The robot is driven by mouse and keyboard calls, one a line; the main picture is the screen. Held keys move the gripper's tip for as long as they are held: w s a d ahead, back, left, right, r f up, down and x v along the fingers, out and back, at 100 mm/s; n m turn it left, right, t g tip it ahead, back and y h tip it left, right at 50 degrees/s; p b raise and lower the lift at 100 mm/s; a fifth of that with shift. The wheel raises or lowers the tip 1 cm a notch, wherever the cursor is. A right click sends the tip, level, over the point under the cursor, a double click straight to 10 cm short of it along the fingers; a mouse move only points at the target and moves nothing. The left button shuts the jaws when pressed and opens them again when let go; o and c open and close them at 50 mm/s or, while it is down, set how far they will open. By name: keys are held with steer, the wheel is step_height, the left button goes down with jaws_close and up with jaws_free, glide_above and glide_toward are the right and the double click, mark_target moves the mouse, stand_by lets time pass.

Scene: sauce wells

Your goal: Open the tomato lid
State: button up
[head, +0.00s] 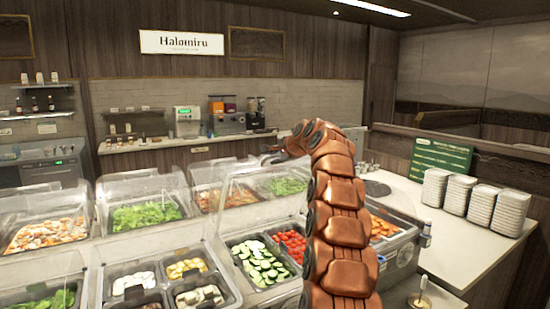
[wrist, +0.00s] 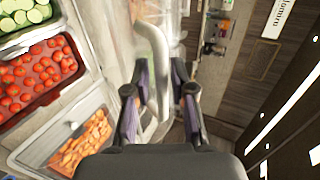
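The tomatoes (head: 290,243) sit in a pan beside the sliced cucumbers in the head view. They also show at the left of the wrist view (wrist: 35,72), with no cover visible over them there. A clear lid panel (head: 238,190) stands behind these pans. In the wrist view a curved grey handle (wrist: 160,55) runs between the fingers of my gripper (wrist: 160,72), beside a clear panel. The fingers are apart, with a gap on each side of the handle. In the head view my gripper (head: 272,156) is at the upper edge of the clear panel, partly hidden by my arm.
A pan of carrots (wrist: 85,142) lies under a clear cover beside the tomatoes. Other covered pans of greens (head: 146,215) stand to the left. Several plate stacks (head: 472,197) stand on the right counter. A back counter with drink machines (head: 187,120) is farther off.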

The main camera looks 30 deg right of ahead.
steer(key=v, duration=0.2)
steer(key=shift+s+a+r, duration=0.1)
steer(key=shift+s+r, duration=0.05)
steer(key=shift+s, duration=0.05)
steer(key=v, duration=0.9)
stand_by(0.4)
